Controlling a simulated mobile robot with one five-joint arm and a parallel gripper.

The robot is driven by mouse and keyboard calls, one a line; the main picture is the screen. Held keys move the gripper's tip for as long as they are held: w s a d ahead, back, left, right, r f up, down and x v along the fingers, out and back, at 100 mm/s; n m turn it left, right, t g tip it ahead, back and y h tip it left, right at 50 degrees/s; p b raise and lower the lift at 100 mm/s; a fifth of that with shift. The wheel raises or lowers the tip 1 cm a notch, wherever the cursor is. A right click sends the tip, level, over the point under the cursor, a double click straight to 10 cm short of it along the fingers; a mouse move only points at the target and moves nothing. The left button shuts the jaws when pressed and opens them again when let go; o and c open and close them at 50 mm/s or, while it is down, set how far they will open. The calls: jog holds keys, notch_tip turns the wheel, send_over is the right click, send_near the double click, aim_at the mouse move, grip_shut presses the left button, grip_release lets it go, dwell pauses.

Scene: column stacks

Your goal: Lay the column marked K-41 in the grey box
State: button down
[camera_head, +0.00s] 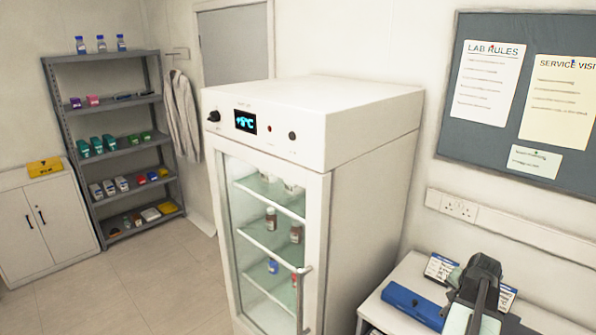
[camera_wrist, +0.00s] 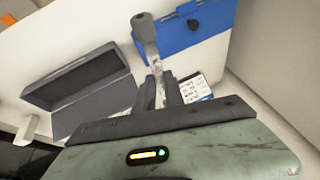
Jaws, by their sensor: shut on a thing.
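My gripper (camera_wrist: 160,92) is shut on a slim column (camera_wrist: 146,30) with a dark grey rounded end and a paler shaft between the fingers. No marking on the column can be read. The grey box (camera_wrist: 107,106) lies on the white table at left in the wrist view, open and looking empty. The column is up and to the right of the box in that view, apart from it. In the head view my gripper (camera_head: 478,312) is over the table at bottom right; the column cannot be made out and the grey box does not show.
A blue case (camera_head: 412,306) lies on the white table (camera_head: 384,312), left of my arm; it also shows in the wrist view (camera_wrist: 200,22). A printed card (camera_head: 438,268) stands behind. A glass-door fridge (camera_head: 310,130) stands left of the table. A socket strip (camera_head: 500,222) runs along the wall.

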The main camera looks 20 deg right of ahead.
jog(key=s+d+f+m+g+h+b, duration=0.1)
jog(key=s+d+m+g, duration=0.3)
jog(key=s+m, duration=0.4)
jog(key=s+d+m+g+h+b, duration=0.15)
jog(key=s+d+m+g, duration=0.35)
jog(key=m, duration=0.5)
jog(key=shift+t, duration=0.5)
jog(key=f+b, duration=0.3)
jog(key=a+f+b, duration=0.1)
jog(key=f+b, duration=0.3)
jog(key=s+f+b, duration=0.1)
jog(key=f+b, duration=0.3)
jog(key=shift+s+a, duration=0.1)
jog(key=shift+a, duration=0.15)
jog(key=shift+f+b, duration=0.55)
jog(key=c, duration=1.3)
grip_release()
jog(key=shift+c, duration=0.2)
jog(key=p+v, duration=0.6)
jog(key=v, duration=0.2)
jog(key=shift+p, duration=0.35)
